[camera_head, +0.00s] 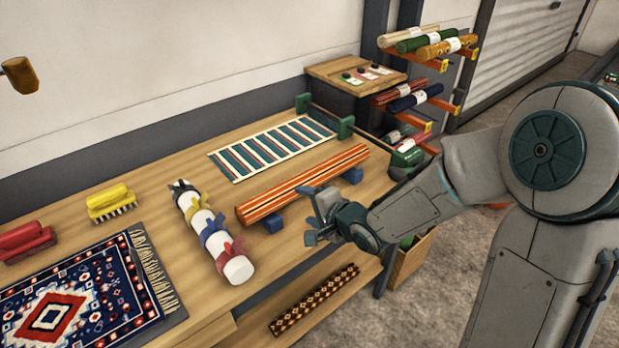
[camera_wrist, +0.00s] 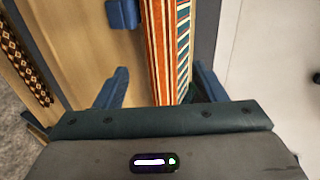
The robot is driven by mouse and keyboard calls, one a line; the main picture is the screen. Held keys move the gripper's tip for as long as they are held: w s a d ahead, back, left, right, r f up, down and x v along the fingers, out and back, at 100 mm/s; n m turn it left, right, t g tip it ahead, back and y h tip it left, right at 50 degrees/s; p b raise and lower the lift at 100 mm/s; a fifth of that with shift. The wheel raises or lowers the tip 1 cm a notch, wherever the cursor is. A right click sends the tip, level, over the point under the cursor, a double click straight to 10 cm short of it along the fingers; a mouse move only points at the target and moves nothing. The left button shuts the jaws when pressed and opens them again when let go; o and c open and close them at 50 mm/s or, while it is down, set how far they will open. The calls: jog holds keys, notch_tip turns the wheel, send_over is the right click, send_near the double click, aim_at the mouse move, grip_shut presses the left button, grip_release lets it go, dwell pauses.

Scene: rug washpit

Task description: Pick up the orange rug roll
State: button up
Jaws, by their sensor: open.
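The orange rug roll (camera_head: 300,186) has red, white and dark stripes and lies on blue support blocks on the wooden workbench. In the head view my gripper (camera_head: 315,215) is over the bench, close to the roll's near side. In the wrist view the striped roll (camera_wrist: 161,50) runs lengthwise between the two blue fingers of my gripper (camera_wrist: 163,88). The gripper is open, and the roll is not gripped. One blue support block (camera_wrist: 122,14) shows beside the roll in the wrist view. I cannot tell the height of the fingers above the roll.
A white tube with clamps (camera_head: 238,268) lies left of the roll. A striped flat rug (camera_head: 272,147) lies behind it. A patterned rug (camera_head: 75,305) and two brushes, yellow (camera_head: 110,200) and red (camera_head: 25,240), lie at left. A brown patterned roll (camera_head: 315,298) is on the lower shelf. A rack of rolls (camera_head: 430,90) stands behind.

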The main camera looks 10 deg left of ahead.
aim_at(284, 197)
jog(key=b+x, duration=0.1)
jog(key=x, duration=0.6)
jog(key=shift+w+a, duration=0.1)
jog(key=shift+a, duration=0.35)
jog(key=shift+p+x, duration=0.3)
jog(key=shift+x, duration=2.8)
jog(key=shift+d+f, duration=0.1)
jog(key=c, duration=1)
jog(key=shift+c, duration=0.5)
